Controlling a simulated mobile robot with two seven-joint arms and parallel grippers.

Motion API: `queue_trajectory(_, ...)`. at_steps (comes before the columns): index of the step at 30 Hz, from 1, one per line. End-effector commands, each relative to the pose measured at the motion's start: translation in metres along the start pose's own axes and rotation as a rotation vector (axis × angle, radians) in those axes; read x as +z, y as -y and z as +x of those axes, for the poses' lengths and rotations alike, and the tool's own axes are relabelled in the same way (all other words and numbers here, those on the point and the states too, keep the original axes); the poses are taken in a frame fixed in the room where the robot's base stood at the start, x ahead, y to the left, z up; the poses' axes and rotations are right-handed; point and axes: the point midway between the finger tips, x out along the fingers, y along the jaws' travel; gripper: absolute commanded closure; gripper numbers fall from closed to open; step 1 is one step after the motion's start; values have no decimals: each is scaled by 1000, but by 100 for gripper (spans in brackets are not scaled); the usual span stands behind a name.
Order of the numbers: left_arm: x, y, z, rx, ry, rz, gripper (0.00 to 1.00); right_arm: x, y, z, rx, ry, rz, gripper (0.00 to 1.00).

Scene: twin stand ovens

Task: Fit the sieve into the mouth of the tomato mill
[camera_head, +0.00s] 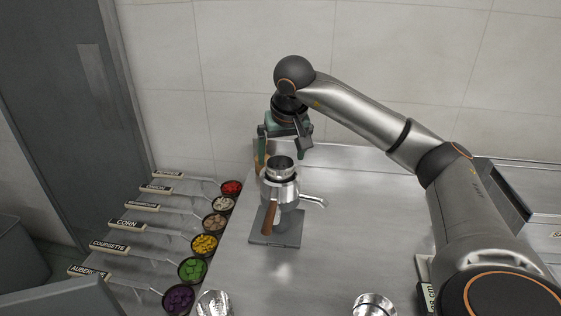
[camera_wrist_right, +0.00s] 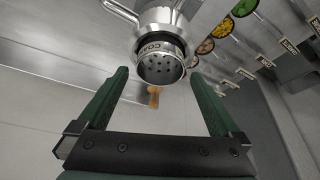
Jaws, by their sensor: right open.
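The tomato mill (camera_head: 284,222) stands upright on a flat grey base on the steel counter, with a brown handle at its front and a spout to the right. The sieve (camera_head: 280,164), a short shiny metal cup, sits upright at the mill's mouth. In the right wrist view the sieve (camera_wrist_right: 160,66) shows a floor with holes and dark lettering on its wall, with the mill (camera_wrist_right: 159,18) behind it. How deep it sits I cannot tell. My right gripper (camera_head: 283,148) is open, just above and behind the sieve, with its green fingers apart and empty. My left gripper is out of view.
Several labelled scoops of chopped vegetables, such as the yellow corn (camera_head: 204,245), line the left side. Metal vessels stand at the front edge (camera_head: 213,303) and front right (camera_head: 374,305). The counter (camera_head: 345,215) right of the mill is clear. A tiled wall (camera_head: 215,70) closes the back.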

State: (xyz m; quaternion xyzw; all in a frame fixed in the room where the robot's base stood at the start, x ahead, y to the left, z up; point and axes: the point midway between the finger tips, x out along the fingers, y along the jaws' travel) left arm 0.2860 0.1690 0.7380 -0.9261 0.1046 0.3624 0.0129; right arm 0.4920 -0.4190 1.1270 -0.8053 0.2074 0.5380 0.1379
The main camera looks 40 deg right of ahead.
Motion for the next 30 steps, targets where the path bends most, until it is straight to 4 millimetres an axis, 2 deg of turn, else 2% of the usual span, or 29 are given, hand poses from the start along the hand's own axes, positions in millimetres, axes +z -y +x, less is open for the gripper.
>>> queue_trajectory(1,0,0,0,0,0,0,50,-2,1,-13,-4,-6,0,0)
queue_trajectory(6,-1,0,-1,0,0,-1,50,-1,1,-50,-4,-5,-1,0)
queue_trajectory(12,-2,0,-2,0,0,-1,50,-1,1,-76,-2,-3,0,0)
queue_trajectory(18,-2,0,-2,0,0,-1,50,0,0,-84,0,0,-1,0)
queue_trajectory(30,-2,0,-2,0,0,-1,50,0,0,-83,0,0,-1,0)
